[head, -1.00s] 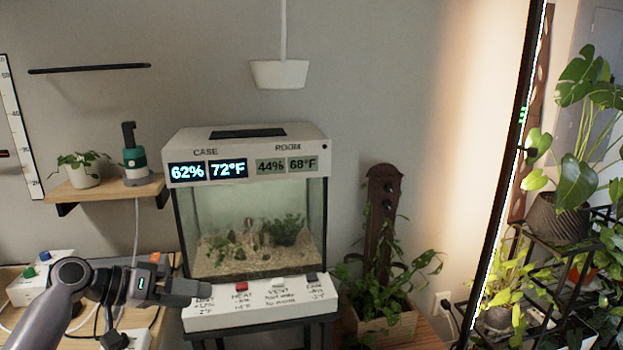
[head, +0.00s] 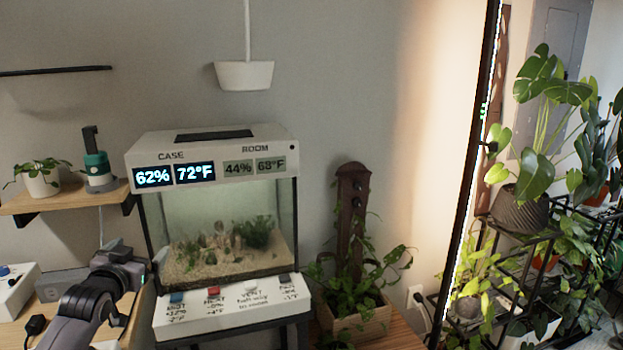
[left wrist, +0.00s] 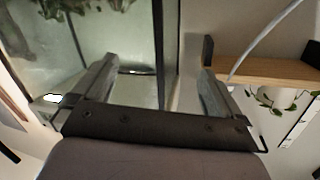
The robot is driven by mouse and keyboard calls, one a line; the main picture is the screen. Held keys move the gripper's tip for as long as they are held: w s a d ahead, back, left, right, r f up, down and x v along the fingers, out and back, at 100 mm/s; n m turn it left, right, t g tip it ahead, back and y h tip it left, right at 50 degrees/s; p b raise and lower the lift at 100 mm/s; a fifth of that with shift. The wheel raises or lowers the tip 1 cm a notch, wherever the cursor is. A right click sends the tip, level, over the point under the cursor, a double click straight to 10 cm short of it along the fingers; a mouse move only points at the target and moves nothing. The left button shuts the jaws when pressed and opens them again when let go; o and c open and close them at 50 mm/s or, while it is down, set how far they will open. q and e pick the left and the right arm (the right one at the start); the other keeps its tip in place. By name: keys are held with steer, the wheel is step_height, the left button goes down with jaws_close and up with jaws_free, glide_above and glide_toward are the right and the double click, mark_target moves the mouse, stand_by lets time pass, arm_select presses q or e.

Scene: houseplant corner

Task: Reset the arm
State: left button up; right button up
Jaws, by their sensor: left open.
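My left gripper (head: 122,256) is at the lower left of the head view, left of the glass case (head: 225,235) and near its front panel. In the left wrist view its two fingers (left wrist: 160,85) stand wide apart with nothing between them. The case's front panel (head: 235,311) carries a blue button, a red button and other labelled buttons, and the gripper is apart from them. The case displays (head: 175,174) read 62% and 72°F, and the room displays (head: 254,166) read 44% and 68°F. My right gripper is not in view.
A wooden shelf (head: 66,199) holds a potted plant (head: 40,178) and a green-and-grey bottle (head: 98,172) above my left arm. A white box (head: 14,285) sits at the lower left. A planter (head: 358,322) and a black plant rack (head: 530,240) stand to the right.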

arm_select(q)
steer(key=shift+a+r+m+t, duration=0.2)
steer(key=shift+r+m+t, duration=0.25)
steer(key=shift+r, duration=0.45)
steer(key=s+d+f+g+h, duration=0.1)
steer(key=s+d+f, duration=0.2)
steer(key=s+f, duration=0.35)
steer(key=s+d+f+g+h, duration=0.1)
steer(key=s+d+f, duration=0.35)
steer(key=f, duration=0.35)
steer(key=s+d+f+g, duration=0.2)
steer(key=s+d+f, duration=0.1)
steer(key=s+f, duration=0.35)
steer(key=s+d+f+g, duration=0.1)
steer(key=s+d+f, duration=0.1)
steer(key=s, duration=0.5)
steer(key=s+d+f+g+h, duration=0.1)
steer(key=s+d+f, duration=0.1)
steer(key=s, duration=0.4)
steer(key=s+d+f+g, duration=0.1)
steer(key=s+d+f, duration=0.1)
steer(key=s+f, duration=0.2)
steer(key=s, duration=0.3)
steer(key=shift+s+d+f+h, duration=0.25)
steer(key=shift+s+d+h, duration=0.05)
steer(key=shift+a, duration=0.1)
